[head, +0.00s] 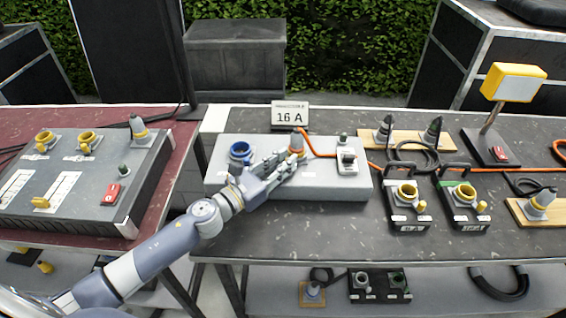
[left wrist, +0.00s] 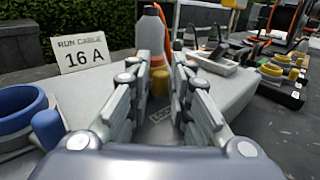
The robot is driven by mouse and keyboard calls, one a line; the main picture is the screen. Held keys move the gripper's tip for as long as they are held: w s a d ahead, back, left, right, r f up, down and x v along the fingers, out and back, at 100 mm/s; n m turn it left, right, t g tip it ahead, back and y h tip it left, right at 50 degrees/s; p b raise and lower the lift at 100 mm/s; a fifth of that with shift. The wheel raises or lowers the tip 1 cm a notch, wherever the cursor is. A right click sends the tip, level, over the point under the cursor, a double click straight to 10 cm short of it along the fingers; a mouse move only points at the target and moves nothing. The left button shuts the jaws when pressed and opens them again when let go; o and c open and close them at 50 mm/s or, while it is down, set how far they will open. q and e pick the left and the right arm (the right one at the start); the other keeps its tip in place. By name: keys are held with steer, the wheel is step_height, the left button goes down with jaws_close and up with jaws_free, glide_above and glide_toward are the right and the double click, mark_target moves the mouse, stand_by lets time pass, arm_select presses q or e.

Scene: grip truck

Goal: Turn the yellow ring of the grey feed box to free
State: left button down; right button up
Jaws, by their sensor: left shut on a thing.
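The grey feed box (head: 330,186) stands on the dark table in front of the 16 A sign. A grey plug (head: 298,141) with an orange cable stands upright in it, with the yellow ring (left wrist: 159,80) around its base. My left gripper (head: 290,161) reaches in from the left over the box. In the left wrist view its fingers (left wrist: 158,88) stand on both sides of the yellow ring and are shut on it. The fingers partly hide the ring, and I cannot read the lettering below it. My right gripper is not in view.
A blue socket (head: 240,152) sits on the box left of the plug, close to my left wrist. A switch (head: 347,161) sits on its right. The 16 A sign (head: 290,115) stands behind. Two dark boxes with yellow sockets (head: 407,192) stand to the right. The table front is clear.

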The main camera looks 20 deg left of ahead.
mark_target(307, 174)
arm_select(q)
steer(key=shift+d+y, duration=0.15)
steer(key=shift+y, duration=0.15)
steer(key=shift+s+d+n+t+y+p, duration=0.1)
steer(key=shift+d+n+t+y+p, duration=0.05)
steer(key=shift+n+t+y+p, duration=0.2)
steer(key=shift+d+r+n+t+y+p, duration=0.15)
steer(key=shift+d+n+t+y+p, duration=0.1)
steer(key=shift+d+n+y+p, duration=0.5)
steer(key=shift+n+y+p, duration=0.2)
steer(key=shift+n+y, duration=0.35)
steer(key=y, duration=0.1)
steer(key=d+n+y, duration=0.1)
steer(key=y, duration=0.1)
steer(key=shift+n+t, duration=0.25)
steer(key=shift+t, duration=0.15)
steer(key=y, duration=0.1)
steer(key=d+n+y, duration=0.1)
steer(key=n+y, duration=0.1)
steer(key=y, duration=0.1)
steer(key=shift+w+d, duration=0.25)
steer(key=shift+w+d+n+g+y+b, duration=0.25)
steer(key=shift+d+n+g+y+b, duration=0.1)
steer(key=shift+n+y, duration=0.6)
steer(key=shift+w+d+n+g+y+b, duration=0.3)
steer(key=shift+n+y, duration=0.35)
steer(key=shift+y, duration=0.55)
steer(key=shift+s, duration=0.1)
